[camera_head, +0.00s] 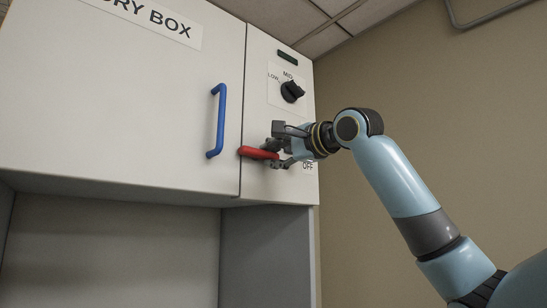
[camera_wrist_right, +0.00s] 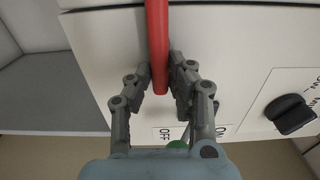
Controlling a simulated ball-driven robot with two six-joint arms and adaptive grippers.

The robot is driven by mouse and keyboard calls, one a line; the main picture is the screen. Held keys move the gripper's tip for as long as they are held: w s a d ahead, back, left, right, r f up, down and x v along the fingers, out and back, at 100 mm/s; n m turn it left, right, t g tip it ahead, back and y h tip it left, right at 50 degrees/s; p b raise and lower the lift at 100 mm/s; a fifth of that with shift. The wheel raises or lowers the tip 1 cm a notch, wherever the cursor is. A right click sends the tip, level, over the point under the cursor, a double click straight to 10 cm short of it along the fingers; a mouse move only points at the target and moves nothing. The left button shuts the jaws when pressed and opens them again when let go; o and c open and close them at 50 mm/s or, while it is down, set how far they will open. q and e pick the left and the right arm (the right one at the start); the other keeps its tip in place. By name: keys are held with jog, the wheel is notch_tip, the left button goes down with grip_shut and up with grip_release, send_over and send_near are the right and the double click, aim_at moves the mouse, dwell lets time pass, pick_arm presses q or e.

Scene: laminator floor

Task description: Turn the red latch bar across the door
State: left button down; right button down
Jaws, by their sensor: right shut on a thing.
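The red latch bar (camera_head: 256,153) lies nearly level low on the cabinet's narrow right panel, and its left end reaches the seam beside the door (camera_head: 120,105). My right gripper (camera_head: 277,155) is shut on the bar, with the arm coming in from the right. In the right wrist view the red bar (camera_wrist_right: 157,45) runs down between the two fingers of my right gripper (camera_wrist_right: 164,78). The fingers hide part of the bar in the head view. My left gripper is not in view.
A blue upright handle (camera_head: 217,120) is on the door, left of the bar. A black knob (camera_head: 292,92) sits above the gripper on the right panel. An OFF label (camera_wrist_right: 165,134) is near the bar. Below the cabinet is an open recess (camera_head: 110,255).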

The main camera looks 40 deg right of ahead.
jog(key=shift+f, duration=0.1)
dwell(0.3)
jog(key=c, duration=1.2)
grip_release()
jog(key=shift+d, duration=0.1)
jog(key=shift+c, duration=0.2)
jog(key=s, duration=0.7)
jog(key=shift+s+d, duration=0.25)
jog(key=shift+s, duration=0.05)
jog(key=shift+f, duration=0.1)
